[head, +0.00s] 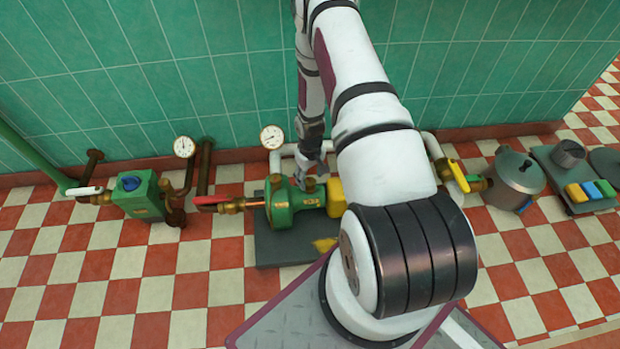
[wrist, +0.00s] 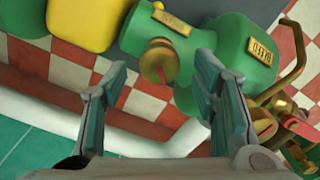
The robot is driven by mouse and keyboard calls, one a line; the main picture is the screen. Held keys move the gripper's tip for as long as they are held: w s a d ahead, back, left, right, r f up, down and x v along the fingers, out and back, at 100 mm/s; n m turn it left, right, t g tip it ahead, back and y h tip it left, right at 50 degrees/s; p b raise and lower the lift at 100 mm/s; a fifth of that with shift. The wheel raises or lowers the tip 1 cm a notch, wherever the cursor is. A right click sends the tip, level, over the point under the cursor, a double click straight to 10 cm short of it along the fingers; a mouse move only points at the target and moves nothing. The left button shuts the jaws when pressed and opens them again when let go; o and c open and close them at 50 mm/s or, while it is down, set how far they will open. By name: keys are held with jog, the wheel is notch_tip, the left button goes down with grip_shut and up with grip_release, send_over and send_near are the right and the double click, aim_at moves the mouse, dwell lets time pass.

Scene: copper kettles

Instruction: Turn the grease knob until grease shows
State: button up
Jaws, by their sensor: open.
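The green pump (head: 283,218) stands on a dark base plate by the tiled wall. I see no clear grease at the knob, but the picture is small. My gripper (head: 314,178) is low over the pump's top in the head view, where it hides the knob. In the wrist view my gripper (wrist: 161,68) is open, with one finger on each side of the knob. I cannot tell whether either finger touches it.
A yellow part (head: 336,197) adjoins the pump. A red-handled valve (head: 211,200) and a gauge (head: 272,137) stand left of it. A white pipe (wrist: 60,115) runs along the wall. A green box (head: 138,195) is further left, a grey pot (head: 518,172) to the right. The checkered floor in front is clear.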

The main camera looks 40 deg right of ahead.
notch_tip(320, 180, up, 10)
jog(key=shift+r, duration=0.25)
dwell(0.6)
notch_tip(320, 180, up, 16)
send_over(310, 180)
jog(key=a, duration=0.4)
jog(key=s+a+r, duration=0.3)
jog(key=a+r, duration=0.1)
jog(key=r, duration=0.3)
jog(key=s+a+r, duration=0.3)
jog(key=a+r, duration=0.1)
jog(key=r, duration=0.4)
jog(key=s+a+r, duration=0.3)
jog(key=s+r, duration=0.1)
jog(key=s, duration=0.4)
jog(key=s+a+r, duration=0.3)
jog(key=s+a, duration=0.1)
jog(key=s, duration=0.4)
jog(key=s+a+r, duration=0.3)
jog(key=s+r, duration=0.1)
jog(key=s, duration=0.4)
notch_tip(310, 180, up, 34)
jog(key=n+t+p, duration=0.1)
jog(key=t+p, duration=0.3)
jog(key=p, duration=2.8)
jog(key=shift+w+d+f, duration=0.15)
jog(key=shift+w+d, duration=0.05)
jog(key=shift+w, duration=0.05)
